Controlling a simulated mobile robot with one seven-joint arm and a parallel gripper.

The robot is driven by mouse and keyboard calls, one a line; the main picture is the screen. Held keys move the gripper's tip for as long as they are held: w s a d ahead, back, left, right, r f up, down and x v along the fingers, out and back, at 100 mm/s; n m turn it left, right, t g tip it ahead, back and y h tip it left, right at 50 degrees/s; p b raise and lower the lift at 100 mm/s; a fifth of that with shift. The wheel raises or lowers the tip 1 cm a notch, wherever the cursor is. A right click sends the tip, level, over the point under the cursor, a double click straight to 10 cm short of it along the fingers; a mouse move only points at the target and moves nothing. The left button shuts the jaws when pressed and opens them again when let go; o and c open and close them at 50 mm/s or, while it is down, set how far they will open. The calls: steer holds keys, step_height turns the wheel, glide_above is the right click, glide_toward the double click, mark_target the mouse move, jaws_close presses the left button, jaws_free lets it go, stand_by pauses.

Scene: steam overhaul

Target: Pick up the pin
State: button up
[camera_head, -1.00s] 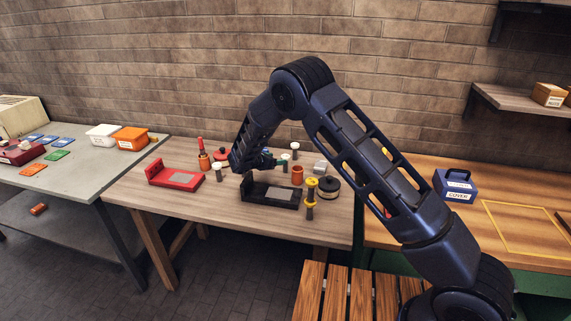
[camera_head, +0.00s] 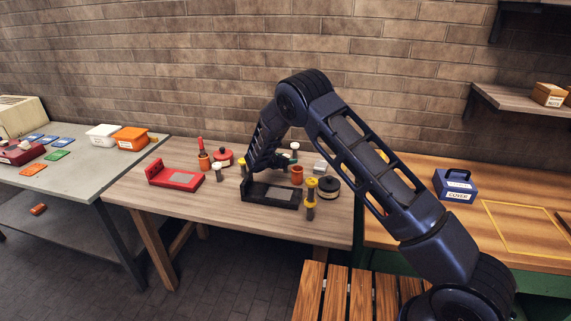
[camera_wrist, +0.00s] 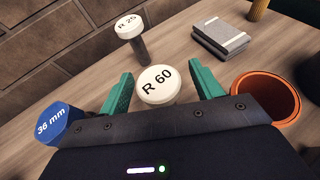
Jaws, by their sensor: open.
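In the wrist view my gripper (camera_wrist: 165,88) is open, its two green fingers on either side of a white round cap marked "R 60" (camera_wrist: 158,84). What lies below the cap is mostly hidden, and I cannot tell whether the fingers touch it. A white-capped pin marked "R 25" (camera_wrist: 130,30) with a dark shaft stands upright beyond. A blue cap marked "36 mm" (camera_wrist: 58,124) is at the left. In the head view my gripper (camera_head: 282,163) is low over the wooden table, partly hidden by the arm. No label tells which one is the task's pin.
An orange cup (camera_wrist: 270,88) stands close to the right finger, with a grey block (camera_wrist: 220,38) behind it. In the head view a black fixture (camera_head: 270,194), a yellow-topped piece (camera_head: 311,188) and a red fixture (camera_head: 174,179) stand on the table. The brick wall is behind.

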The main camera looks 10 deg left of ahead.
steer(key=shift+w+d+f, duration=0.25)
steer(key=shift+w, duration=0.2)
steer(key=shift+c, duration=0.3)
steer(key=shift+r, duration=0.1)
steer(key=c, duration=1.4)
steer(key=shift+o, duration=0.2)
step_height(320, 180, up, 20)
